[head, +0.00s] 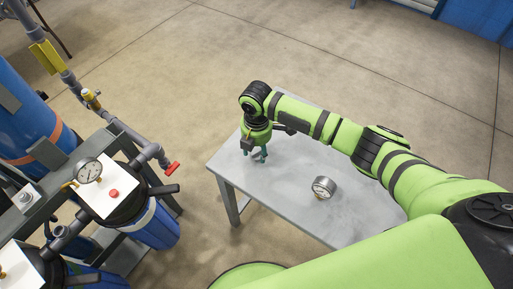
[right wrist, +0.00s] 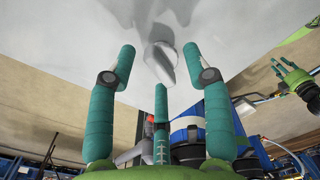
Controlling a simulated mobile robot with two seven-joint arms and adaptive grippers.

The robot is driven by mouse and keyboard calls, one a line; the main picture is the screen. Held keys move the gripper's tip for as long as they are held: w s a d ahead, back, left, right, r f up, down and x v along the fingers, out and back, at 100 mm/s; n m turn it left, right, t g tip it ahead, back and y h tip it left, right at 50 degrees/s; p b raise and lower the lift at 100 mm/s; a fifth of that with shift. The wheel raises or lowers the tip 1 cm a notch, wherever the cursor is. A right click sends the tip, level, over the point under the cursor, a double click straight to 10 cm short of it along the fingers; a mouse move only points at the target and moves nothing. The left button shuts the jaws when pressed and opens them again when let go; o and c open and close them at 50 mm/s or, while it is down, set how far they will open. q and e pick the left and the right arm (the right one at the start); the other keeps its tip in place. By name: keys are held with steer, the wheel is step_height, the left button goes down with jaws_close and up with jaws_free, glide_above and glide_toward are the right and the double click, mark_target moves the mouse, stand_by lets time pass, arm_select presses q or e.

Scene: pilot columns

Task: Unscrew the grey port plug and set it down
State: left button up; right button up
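My right gripper (head: 259,154) points down over the left part of the grey table (head: 285,183). In the right wrist view its green fingers (right wrist: 160,65) are spread apart. A small pale grey piece, which looks like the plug (right wrist: 162,62), is between the fingertips close to the table top, with gaps visible at both sides. I cannot tell whether it touches the table. The fingers hide it in the head view. My left gripper (right wrist: 288,75) shows at the right edge of the right wrist view, fingers spread and empty; the head view does not show it.
A pressure gauge (head: 323,187) lies on the table, right of my right gripper. At left stands a blue filter housing (head: 153,226) with a white top plate, a mounted gauge (head: 88,170) and a red button (head: 114,193). A pipe with a red-handled valve (head: 172,168) reaches toward the table.

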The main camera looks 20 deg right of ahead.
stand_by(0.3)
step_height(320, 180, up, 12)
stand_by(0.5)
stand_by(0.5)
